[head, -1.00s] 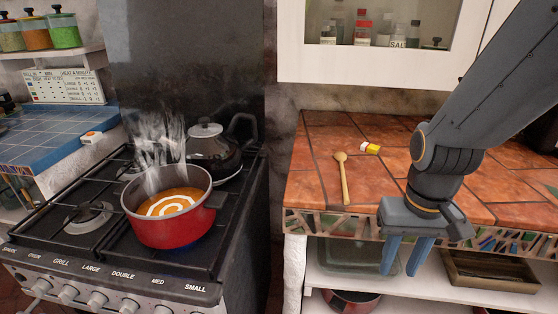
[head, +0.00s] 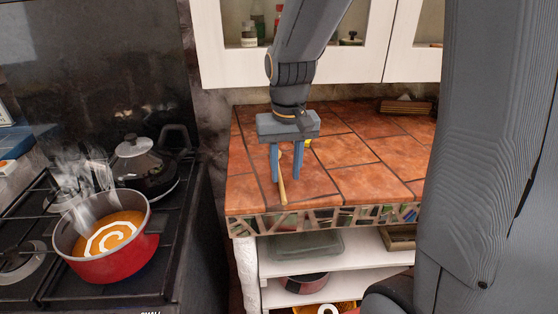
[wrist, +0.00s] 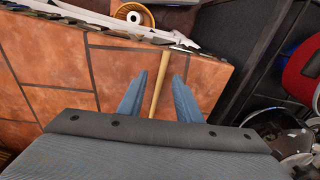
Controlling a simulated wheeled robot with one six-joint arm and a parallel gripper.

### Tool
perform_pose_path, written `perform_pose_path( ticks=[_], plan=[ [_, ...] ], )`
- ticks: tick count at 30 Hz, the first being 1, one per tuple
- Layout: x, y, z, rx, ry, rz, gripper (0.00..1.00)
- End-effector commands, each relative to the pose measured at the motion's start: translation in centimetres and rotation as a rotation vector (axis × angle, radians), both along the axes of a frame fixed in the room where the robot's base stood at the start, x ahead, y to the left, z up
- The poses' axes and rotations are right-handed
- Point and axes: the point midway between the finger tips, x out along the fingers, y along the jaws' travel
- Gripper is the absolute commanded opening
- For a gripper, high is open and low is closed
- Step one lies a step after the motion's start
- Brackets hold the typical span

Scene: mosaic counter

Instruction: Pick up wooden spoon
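The wooden spoon (head: 281,187) lies on the tiled counter (head: 346,184) near its front left corner, its handle pointing to the front edge. Its bowl is mostly hidden behind my gripper in the head view. My gripper (head: 287,180) is over the spoon, pointing down, with its two blue fingers apart. In the wrist view the spoon's handle (wrist: 160,84) runs between the open fingers (wrist: 155,92), with a gap on each side. I cannot tell how high the fingertips are above the tiles.
A small yellow-and-white item (head: 308,143) is just behind my gripper. The stove with a steaming red pot (head: 112,264) stands to the left. White cupboards (head: 372,62) hang above the counter, and shelves (head: 345,264) are below.

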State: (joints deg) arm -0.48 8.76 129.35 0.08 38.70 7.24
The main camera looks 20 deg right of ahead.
Motion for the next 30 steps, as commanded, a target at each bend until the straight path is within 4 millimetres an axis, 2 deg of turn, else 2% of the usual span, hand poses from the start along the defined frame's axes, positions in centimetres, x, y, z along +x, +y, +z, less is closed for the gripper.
perform_pose_path(
  ticks=[1, 3, 7, 10, 20, 27, 30],
  plan=[
    [1.3, 0.0, 0.9, 0.0, 0.012, -0.018, 0.32],
    [2.6, -0.1, 1.7, 0.002, 0.028, -0.041, 0.32],
    [4.0, -0.2, 2.6, 0.002, 0.05, -0.068, 0.32],
    [4.4, -0.2, 2.5, 0.002, 0.057, -0.076, 0.32],
    [4.0, -0.3, -0.7, 0.001, 0.06, -0.078, 0.32],
    [3.6, -0.2, -3.9, 0.002, 0.059, -0.078, 0.32],
    [3.6, -0.2, -4.7, 0.002, 0.058, -0.078, 0.32]
  ],
)
